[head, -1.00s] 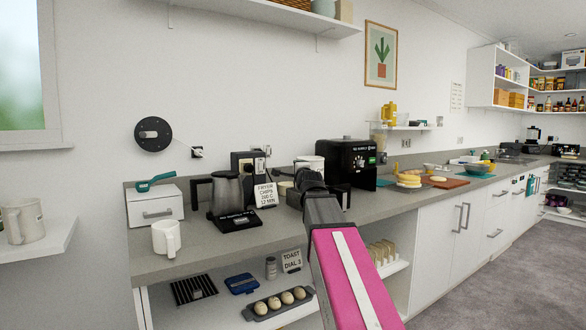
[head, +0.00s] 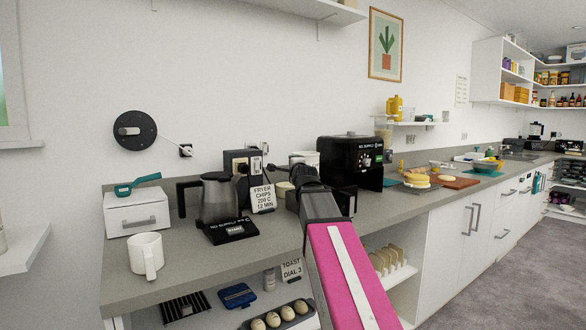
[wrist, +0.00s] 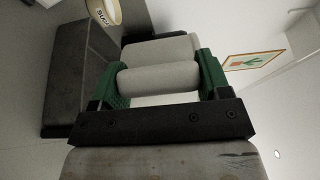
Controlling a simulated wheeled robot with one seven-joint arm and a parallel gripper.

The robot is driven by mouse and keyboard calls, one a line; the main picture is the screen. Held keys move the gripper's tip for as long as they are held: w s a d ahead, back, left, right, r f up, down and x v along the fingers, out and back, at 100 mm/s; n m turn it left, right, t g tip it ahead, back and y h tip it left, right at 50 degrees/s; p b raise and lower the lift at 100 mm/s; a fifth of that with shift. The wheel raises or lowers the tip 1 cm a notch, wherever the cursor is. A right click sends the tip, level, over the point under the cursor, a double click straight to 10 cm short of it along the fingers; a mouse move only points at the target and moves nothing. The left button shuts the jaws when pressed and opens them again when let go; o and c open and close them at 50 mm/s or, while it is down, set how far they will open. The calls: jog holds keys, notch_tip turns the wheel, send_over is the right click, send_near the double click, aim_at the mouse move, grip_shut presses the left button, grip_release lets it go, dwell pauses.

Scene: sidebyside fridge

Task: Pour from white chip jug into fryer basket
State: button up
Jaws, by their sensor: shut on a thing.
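My gripper (wrist: 162,78) has green fingers closed around a pale cylindrical bar, which looks like the handle of the white jug (wrist: 160,48). The jug's pale body shows behind the bar in the wrist view. In the head view my dark wrist hides the fingers; a white shape, probably the jug (head: 304,157), shows just above the wrist, left of the black fryer (head: 350,155). A black part (head: 346,201) sits low at the fryer's front left, partly behind my arm; I cannot tell whether it is the basket. The jug's contents are hidden.
A kettle (head: 218,200), a black appliance with a "fryer chips" card (head: 262,198) and a cream tub (head: 284,189) stand left of my wrist. A white mug (head: 146,254) stands near the counter's front edge. Plates and boards lie right of the fryer.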

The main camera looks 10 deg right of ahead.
jog(key=shift+f, duration=0.1)
jog(key=shift+s+a+f+m+g, duration=0.1)
jog(key=shift+f+m+g, duration=0.15)
jog(key=shift+f, duration=0.35)
jog(key=shift+s+a+f+m+g, duration=0.1)
jog(key=shift+f+m+g, duration=0.15)
jog(key=shift+f, duration=0.35)
jog(key=shift+r, duration=0.3)
jog(key=shift+r+m+g+y, duration=0.4)
jog(key=shift+r+m+g, duration=0.6)
jog(key=shift+r+g, duration=0.3)
jog(key=shift+w+d+r+m+g, duration=0.1)
jog(key=shift+r+m+g, duration=0.1)
jog(key=shift+r, duration=0.2)
jog(key=shift+w+d+r+m+g, duration=0.1)
jog(key=shift+r+m+g, duration=0.1)
jog(key=shift+r, duration=0.15)
jog(key=shift+w+d+r+m+g+y, duration=0.15)
jog(key=shift+r+m+g+y, duration=0.1)
jog(key=shift+r+g, duration=0.1)
jog(key=shift+w+d+r+m+g+y, duration=0.1)
jog(key=shift+d+r+m+g+y, duration=0.05)
jog(key=shift+r+m+g+y, duration=0.15)
